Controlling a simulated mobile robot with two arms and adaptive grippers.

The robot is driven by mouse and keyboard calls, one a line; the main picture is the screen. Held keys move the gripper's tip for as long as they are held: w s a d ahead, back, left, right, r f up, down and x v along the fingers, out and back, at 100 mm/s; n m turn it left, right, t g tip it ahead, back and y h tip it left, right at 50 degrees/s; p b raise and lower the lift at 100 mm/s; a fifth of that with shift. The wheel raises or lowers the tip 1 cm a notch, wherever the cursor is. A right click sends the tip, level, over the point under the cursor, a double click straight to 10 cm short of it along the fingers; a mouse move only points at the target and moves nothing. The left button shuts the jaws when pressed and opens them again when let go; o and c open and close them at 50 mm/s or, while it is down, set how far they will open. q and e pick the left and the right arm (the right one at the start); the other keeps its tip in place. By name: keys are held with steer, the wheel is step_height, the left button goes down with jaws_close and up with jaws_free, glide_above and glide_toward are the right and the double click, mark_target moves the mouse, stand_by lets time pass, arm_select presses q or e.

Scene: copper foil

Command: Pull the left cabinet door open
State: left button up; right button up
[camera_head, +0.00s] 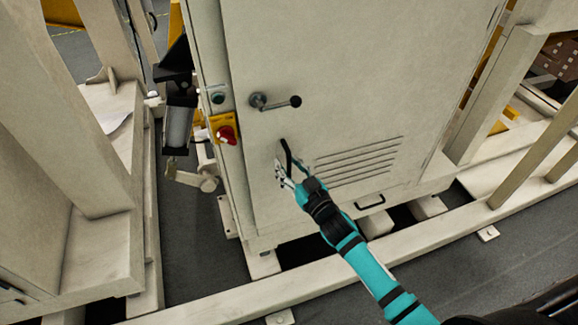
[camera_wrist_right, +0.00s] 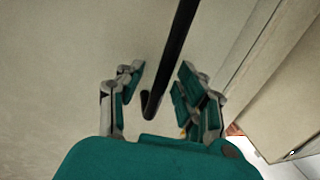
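The cream cabinet door (camera_head: 350,60) appears shut against its frame. A black pull handle (camera_head: 287,153) stands on its lower left part, partly hidden by my right gripper (camera_head: 284,176). In the right wrist view the handle (camera_wrist_right: 177,50) is a black bar with a hooked end. It runs between the two teal-and-grey fingers of my right gripper (camera_wrist_right: 160,84). The fingers are open, with a visible gap to the bar on both sides. A lever with a black knob (camera_head: 275,101) sits higher on the door. My left gripper is not in view.
A red knob on a yellow plate (camera_head: 224,128) and a green button (camera_head: 217,97) sit on the frame left of the door. Louvre slots (camera_head: 358,162) lie right of the gripper. A cream floor beam (camera_head: 330,278) runs before the cabinet.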

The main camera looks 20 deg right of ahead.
steer(key=shift+c, duration=0.4)
jaws_close()
